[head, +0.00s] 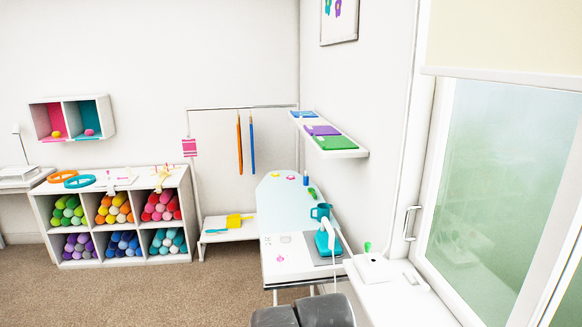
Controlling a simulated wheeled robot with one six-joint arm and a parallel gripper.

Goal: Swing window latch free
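The window (500,170) is at the right, with pale green glass in a white frame. A white handle-shaped latch (411,223) stands roughly upright on the left side of the frame, just above the sill. Nothing touches the latch. The window looks shut, though its right part is cut off by the picture edge. My gripper's fingers do not show; dark grey rounded parts at the bottom centre look like parts of my arm.
The white sill (400,300) below the window holds a small white box (373,268) and small pale pieces. Left of it, an ironing board (285,215) carries a teal iron (328,240) and a mug (320,211). Carpet (150,292) is open at the lower left.

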